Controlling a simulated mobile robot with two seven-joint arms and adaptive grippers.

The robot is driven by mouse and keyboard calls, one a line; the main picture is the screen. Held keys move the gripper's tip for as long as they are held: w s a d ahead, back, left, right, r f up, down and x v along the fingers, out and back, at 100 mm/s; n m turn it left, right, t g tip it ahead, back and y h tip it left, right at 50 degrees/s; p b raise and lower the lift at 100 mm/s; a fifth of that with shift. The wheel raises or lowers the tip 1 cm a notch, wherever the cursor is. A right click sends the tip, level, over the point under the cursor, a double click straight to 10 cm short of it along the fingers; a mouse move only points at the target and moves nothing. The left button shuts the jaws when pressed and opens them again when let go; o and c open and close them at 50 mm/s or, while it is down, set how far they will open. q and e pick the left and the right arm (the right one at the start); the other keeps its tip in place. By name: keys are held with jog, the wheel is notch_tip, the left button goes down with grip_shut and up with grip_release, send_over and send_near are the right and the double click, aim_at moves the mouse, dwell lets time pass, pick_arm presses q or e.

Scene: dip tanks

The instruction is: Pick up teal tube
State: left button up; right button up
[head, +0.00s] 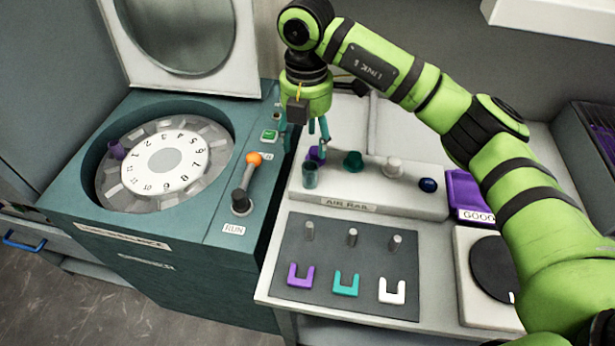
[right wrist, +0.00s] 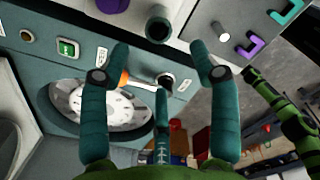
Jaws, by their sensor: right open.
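A teal tube (head: 309,175), open at the top, stands upright at the left end of the white air rail (head: 425,204). In the right wrist view the teal tube (right wrist: 158,27) shows ahead of and between the spread fingertips, apart from them. My right gripper (head: 306,143) is open and empty, pointing down just above and behind the tube; its teal fingers (right wrist: 160,60) also show in the right wrist view.
Purple (head: 316,154), teal (head: 352,162) and white (head: 393,167) pieces and a dark blue knob (head: 428,185) sit along the rail. A grey mat (head: 330,262) lies in front. The machine with an orange-tipped lever (head: 254,159) stands close on the left.

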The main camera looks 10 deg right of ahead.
aim_at(310, 169)
jog(key=f, duration=0.3)
jog(key=f+p, duration=0.1)
jog(key=f, duration=0.1)
jog(key=d+f, duration=0.1)
jog(key=f, duration=0.2)
jog(key=shift+f+p, duration=0.3)
jog(key=shift+w+a+f, duration=0.1)
jog(key=shift+f, duration=0.4)
pick_arm(q)
jog(key=shift+s+r, duration=0.25)
jog(key=shift+s, duration=0.6)
pick_arm(e)
grip_shut()
